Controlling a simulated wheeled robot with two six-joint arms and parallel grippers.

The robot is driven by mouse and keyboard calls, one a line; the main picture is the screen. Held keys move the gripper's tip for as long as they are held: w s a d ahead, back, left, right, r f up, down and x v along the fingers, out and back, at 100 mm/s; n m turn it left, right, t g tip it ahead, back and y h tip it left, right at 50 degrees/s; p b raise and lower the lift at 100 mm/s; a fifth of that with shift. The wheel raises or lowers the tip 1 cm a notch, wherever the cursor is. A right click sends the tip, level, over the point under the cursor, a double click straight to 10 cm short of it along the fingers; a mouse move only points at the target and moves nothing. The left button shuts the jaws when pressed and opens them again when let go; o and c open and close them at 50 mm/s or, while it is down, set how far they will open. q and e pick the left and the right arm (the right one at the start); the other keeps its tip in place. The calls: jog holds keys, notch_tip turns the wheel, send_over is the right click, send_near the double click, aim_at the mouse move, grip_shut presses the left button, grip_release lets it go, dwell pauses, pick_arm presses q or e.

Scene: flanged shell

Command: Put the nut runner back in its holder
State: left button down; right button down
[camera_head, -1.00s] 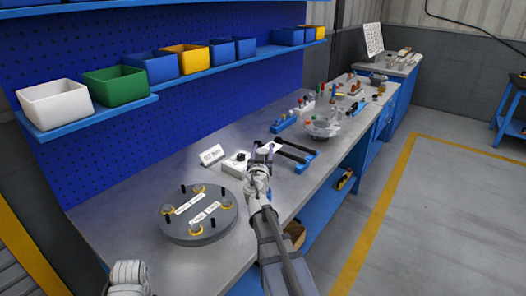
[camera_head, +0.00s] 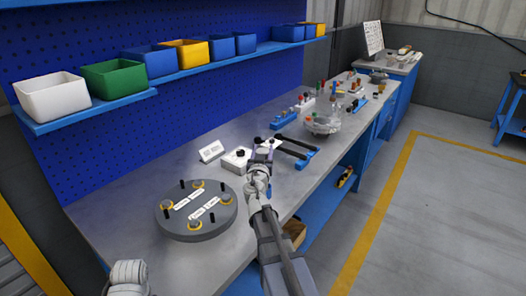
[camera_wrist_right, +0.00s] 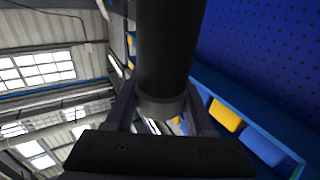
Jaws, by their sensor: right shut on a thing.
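My right gripper (camera_head: 262,154) is over the bench, just left of the blue holder (camera_head: 308,157). It is shut on the nut runner, a dark cylinder (camera_wrist_right: 168,50) that fills the upper middle of the right wrist view between the two fingers. In the head view two dark bars (camera_head: 296,142) lie close together to the right of the gripper, over the blue holder. I cannot tell which of them is the held tool, or whether it touches the holder. Only a white part of my left arm shows at the bottom left; its gripper is out of view.
A grey flanged disc (camera_head: 196,211) with studs and yellow rings lies at the front left. A white box (camera_head: 236,160) and a label card (camera_head: 211,151) stand behind it. A clear bowl (camera_head: 322,124) is beyond the holder. Coloured bins (camera_head: 113,81) line the shelf above.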

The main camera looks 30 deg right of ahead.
jog(key=shift+f, duration=0.15)
jog(key=shift+c, duration=0.9)
grip_release()
jog(key=v, duration=0.8)
